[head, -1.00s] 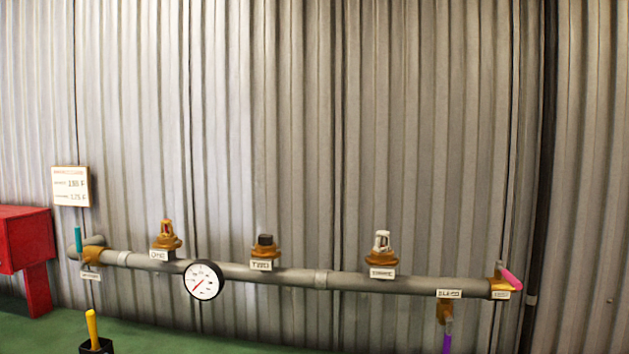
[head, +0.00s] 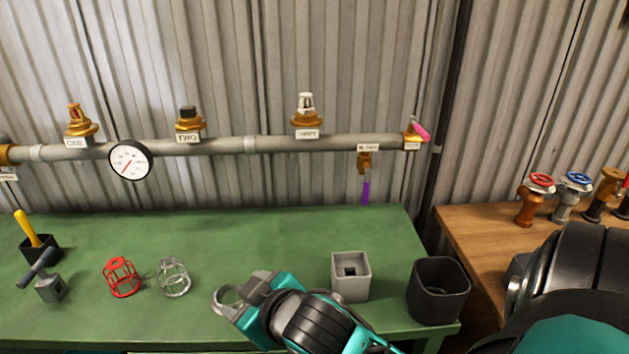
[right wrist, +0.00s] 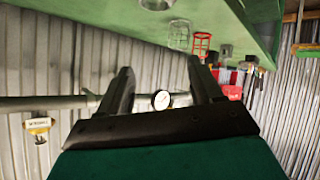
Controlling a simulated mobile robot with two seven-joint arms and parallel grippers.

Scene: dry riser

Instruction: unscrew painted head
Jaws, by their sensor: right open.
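The painted head (head: 306,103) is a whitish sprinkler upright in a brass fitting on the pipe, above the tag THREE (head: 307,134). A brass fitting with a white tag (right wrist: 39,123) shows upside down at the left of the right wrist view; its head is unclear. My right gripper (right wrist: 160,76) is open and empty, its dark fingers apart with the distant gauge between them, well away from the fitting.
The grey pipe (head: 225,146) also carries heads ONE (head: 78,118) and TWO (head: 188,115), a gauge (head: 130,160) and a purple-handled valve (head: 365,180). Red (head: 121,277) and clear (head: 173,277) cages, a grey box (head: 351,278) and a black bin (head: 438,291) stand on the green bench (head: 240,238).

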